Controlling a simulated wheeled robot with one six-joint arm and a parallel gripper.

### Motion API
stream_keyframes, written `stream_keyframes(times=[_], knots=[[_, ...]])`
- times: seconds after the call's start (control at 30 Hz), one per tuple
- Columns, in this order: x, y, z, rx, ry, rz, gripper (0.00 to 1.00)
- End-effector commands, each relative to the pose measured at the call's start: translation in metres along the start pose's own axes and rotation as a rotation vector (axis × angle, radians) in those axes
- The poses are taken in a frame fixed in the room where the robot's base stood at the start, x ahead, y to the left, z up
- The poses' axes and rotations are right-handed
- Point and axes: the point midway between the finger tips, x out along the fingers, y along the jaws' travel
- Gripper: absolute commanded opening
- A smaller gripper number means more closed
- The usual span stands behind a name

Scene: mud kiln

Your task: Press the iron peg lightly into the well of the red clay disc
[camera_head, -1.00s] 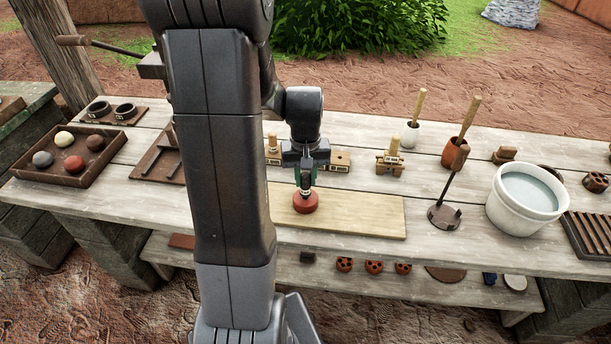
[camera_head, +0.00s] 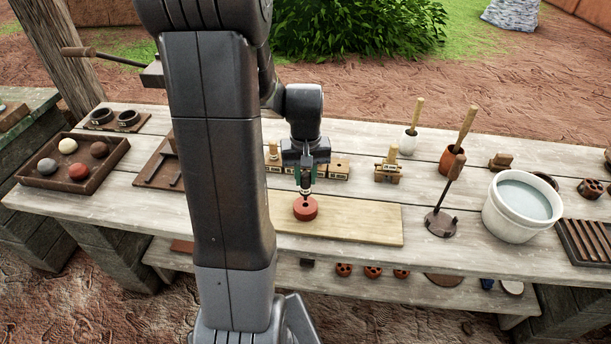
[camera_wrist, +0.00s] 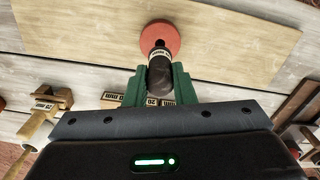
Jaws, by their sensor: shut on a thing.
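My gripper (camera_head: 306,180) is shut on the dark iron peg (camera_wrist: 160,72), which has a pale lettered band. In the head view the peg points down, above the red clay disc (camera_head: 301,213). A dark spot, apparently the well, shows in the disc's top just below the peg. The disc lies on a pale wooden board. I cannot tell for certain whether the tip touches the disc; a small gap seems to show.
The pale board (camera_head: 365,220) is otherwise bare. Small labelled wooden blocks (camera_head: 339,170) stand behind it. A stand with a dark round base (camera_head: 440,224) and a white water bucket (camera_head: 510,222) are to the right. A tray of clay balls (camera_head: 45,182) is at left.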

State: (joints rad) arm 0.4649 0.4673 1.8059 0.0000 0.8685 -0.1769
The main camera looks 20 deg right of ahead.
Motion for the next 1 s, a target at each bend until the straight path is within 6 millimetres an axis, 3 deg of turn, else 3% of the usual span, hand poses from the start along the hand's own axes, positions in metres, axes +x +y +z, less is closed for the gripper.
stream_keyframes(times=[0.8,1.0], knots=[[-0.043,0.000,0.000,0.000,0.001,0.000,0.00],[-0.044,0.000,0.000,0.000,0.000,0.000,0.00]])
